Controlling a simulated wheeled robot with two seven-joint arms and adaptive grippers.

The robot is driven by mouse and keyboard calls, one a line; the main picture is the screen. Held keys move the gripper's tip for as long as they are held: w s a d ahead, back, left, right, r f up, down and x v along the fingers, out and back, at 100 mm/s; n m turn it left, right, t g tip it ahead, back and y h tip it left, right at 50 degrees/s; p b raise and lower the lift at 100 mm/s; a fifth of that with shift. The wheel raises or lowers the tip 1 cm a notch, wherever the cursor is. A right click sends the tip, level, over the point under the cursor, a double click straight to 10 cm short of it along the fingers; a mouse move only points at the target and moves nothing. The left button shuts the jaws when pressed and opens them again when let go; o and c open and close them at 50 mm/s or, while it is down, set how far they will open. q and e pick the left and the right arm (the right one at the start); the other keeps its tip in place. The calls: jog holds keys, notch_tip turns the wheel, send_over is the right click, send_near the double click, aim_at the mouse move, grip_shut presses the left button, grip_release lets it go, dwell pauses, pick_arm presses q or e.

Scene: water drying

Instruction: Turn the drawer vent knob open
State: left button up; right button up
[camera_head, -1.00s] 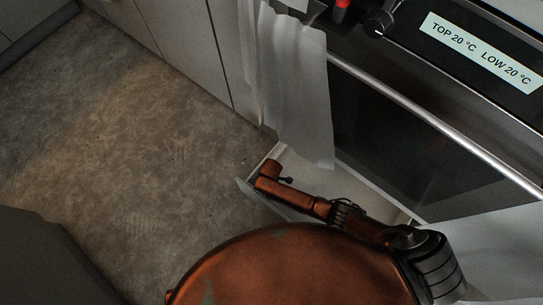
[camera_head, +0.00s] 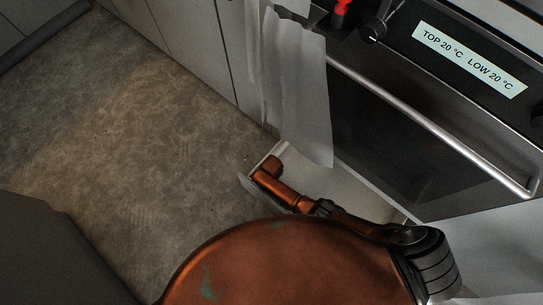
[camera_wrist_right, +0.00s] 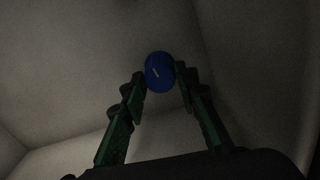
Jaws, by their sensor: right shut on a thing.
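A round blue knob (camera_wrist_right: 159,72) with a short pale mark on its face shows in the right wrist view, on a pale surface inside the drawer. My right gripper (camera_wrist_right: 160,78) has its two dark green fingers closed on the knob from either side. In the head view the pale open drawer (camera_head: 365,199) is below the oven. My orange arm reaches over and into it there; the gripper itself and the knob are hidden. My left gripper is in neither view.
The oven door with its silver handle (camera_head: 440,130) stands above the drawer. Pale cloths (camera_head: 303,100) hang at its left. The display (camera_head: 468,60) reads TOP 20 °C, LOW 20 °C. A black knob (camera_head: 374,30) and something red (camera_head: 341,8) are beside it. The floor (camera_head: 150,140) at left is clear.

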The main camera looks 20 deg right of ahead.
jog(key=shift+s+d+f+m, duration=0.15)
jog(key=shift+s+d+m, duration=0.1)
jog(key=shift+m, duration=0.35)
jog(key=o, duration=1.1)
jog(key=shift+w+a, duration=0.15)
jog(key=shift+w, duration=0.05)
jog(key=shift+o, duration=0.2)
notch_tip(320, 180, up, 12)
